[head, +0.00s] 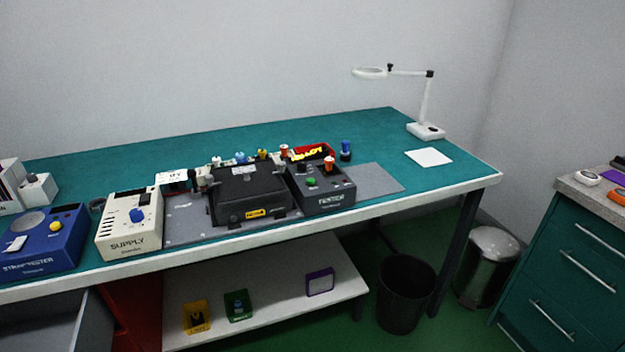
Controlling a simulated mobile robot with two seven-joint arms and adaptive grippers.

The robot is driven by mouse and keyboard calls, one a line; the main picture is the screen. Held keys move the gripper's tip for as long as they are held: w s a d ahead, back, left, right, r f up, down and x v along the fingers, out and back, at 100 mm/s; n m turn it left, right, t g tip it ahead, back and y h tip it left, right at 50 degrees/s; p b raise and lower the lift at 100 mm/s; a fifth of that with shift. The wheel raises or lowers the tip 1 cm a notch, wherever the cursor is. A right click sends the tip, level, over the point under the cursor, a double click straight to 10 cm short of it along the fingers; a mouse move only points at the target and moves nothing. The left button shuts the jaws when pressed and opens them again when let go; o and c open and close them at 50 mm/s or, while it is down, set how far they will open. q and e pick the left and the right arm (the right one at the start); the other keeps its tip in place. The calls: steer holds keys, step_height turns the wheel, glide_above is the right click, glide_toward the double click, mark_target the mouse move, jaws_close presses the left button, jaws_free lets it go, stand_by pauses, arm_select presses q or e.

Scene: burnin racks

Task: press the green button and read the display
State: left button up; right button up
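In the head view a dark grey tester box (327,202) stands on the bench near its front edge, right of the middle. A small green button (311,181) sits on its top face, beside dark knobs. The front lettering is too blurred to read surely. I cannot make out a lit display or any reading on the box. Neither of my grippers shows, and nothing touches the button.
A black lidded case (250,193) stands directly left of the tester, with a cream supply box (130,222) and a blue tester (42,243) further left. A magnifier lamp (425,130) stands at the right.

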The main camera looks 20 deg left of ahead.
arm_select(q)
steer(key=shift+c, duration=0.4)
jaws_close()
